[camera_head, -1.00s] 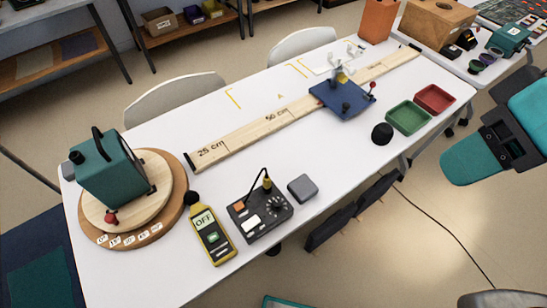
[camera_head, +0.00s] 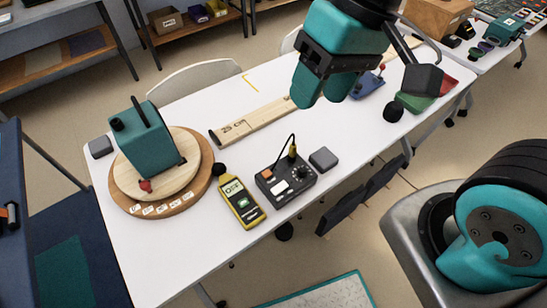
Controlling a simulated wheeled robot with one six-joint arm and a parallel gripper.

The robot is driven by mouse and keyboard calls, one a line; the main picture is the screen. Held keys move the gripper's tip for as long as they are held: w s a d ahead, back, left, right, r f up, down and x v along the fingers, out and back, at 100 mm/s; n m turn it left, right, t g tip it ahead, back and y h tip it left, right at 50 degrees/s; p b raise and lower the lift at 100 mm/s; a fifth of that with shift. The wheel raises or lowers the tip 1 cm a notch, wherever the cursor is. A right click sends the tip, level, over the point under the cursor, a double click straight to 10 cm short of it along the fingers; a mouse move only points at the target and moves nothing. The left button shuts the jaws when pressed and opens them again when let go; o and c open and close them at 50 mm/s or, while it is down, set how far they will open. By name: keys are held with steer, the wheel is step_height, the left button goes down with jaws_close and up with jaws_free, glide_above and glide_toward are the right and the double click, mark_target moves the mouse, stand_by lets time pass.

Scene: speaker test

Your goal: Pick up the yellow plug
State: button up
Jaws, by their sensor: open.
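The yellow plug (camera_head: 293,153) is small and stands upright in the top of a black control box (camera_head: 286,184) with knobs, on the white table. A thin black cable curves from the plug's top down to the box. My gripper (camera_head: 322,91), with teal rounded fingers and a black bracket, hangs above the table, up and to the right of the plug in the picture. It is open, with nothing visible between its fingers, and appears apart from the plug. My gripper and arm hide part of the wooden ruler and the table's far side.
A yellow sound meter (camera_head: 241,201) lies left of the control box, and a grey block (camera_head: 323,158) right of it. A teal box (camera_head: 146,141) stands on a round wooden turntable (camera_head: 190,196). A marked wooden ruler (camera_head: 250,124) lies behind. Bare tabletop (camera_head: 375,130) shows right of the block.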

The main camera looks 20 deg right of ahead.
steer(key=w+d+f+m+h+b, duration=0.1)
steer(key=w+d+f+m+b, duration=0.1)
steer(key=w+f+m+b, duration=0.35)
steer(key=m+h+b, duration=0.1)
steer(key=m+b, duration=0.1)
steer(key=m, duration=0.9)
glide_toward(294, 144)
steer(key=shift+m, duration=0.45)
steer(key=f, duration=0.2)
steer(key=a+f, duration=0.1)
steer(key=f, duration=0.2)
steer(key=shift+w+a+f, duration=0.15)
steer(key=shift+w+f, duration=0.2)
steer(key=shift+w, duration=0.05)
steer(key=f, duration=0.2)
steer(key=s+f, duration=0.1)
steer(key=f, duration=0.1)
steer(key=shift+f+p, duration=0.3)
steer(key=shift+f, duration=0.05)
steer(key=shift+a+f, duration=0.15)
steer(key=shift+f, duration=0.4)
jaws_close()
